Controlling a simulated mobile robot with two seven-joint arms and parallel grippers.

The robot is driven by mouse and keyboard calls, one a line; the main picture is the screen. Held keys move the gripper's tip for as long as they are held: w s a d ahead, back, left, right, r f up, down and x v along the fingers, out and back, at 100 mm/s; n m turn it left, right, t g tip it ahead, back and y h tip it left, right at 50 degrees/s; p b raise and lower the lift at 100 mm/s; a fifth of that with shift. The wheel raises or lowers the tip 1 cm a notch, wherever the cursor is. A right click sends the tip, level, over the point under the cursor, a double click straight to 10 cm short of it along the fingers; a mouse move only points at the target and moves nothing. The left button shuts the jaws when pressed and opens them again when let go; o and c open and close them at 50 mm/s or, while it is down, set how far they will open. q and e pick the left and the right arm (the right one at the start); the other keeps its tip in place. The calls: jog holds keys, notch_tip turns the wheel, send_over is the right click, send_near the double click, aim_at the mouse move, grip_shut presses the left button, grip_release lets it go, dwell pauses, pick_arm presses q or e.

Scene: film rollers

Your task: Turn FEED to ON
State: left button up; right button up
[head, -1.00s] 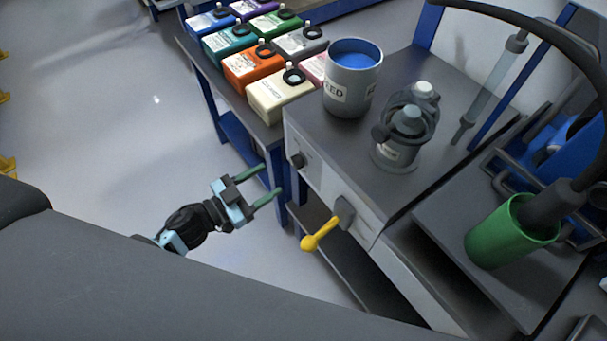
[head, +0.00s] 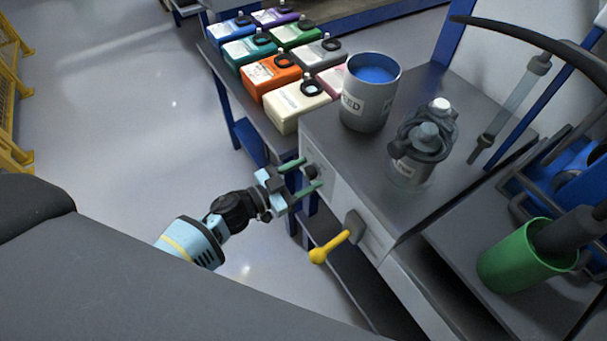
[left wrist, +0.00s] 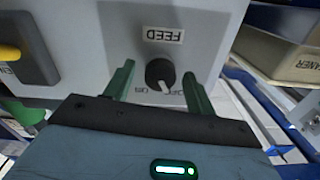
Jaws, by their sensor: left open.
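The black round FEED knob (left wrist: 161,73) sits on a light grey panel (left wrist: 215,30) below the inverted FEED label (left wrist: 164,35) in the left wrist view. Small ON and OFF marks flank its lower side. Its white pointer line points down in that picture, close to the OFF mark; the exact angle is hard to read. My left gripper (head: 313,172) is open at the cabinet front in the head view. Its green fingers (left wrist: 158,85) lie on either side of the knob in the left wrist view; I see no contact. My right gripper is not in view.
A grey canister of blue material (head: 368,92) and a grey device (head: 420,145) stand on top. Coloured boxes (head: 270,75) fill the bench behind. A green cup (head: 520,258) stands right.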

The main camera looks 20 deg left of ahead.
pick_arm(q)
jog(key=shift+c, duration=0.5)
jog(key=c, duration=0.9)
jog(key=shift+o, duration=0.2)
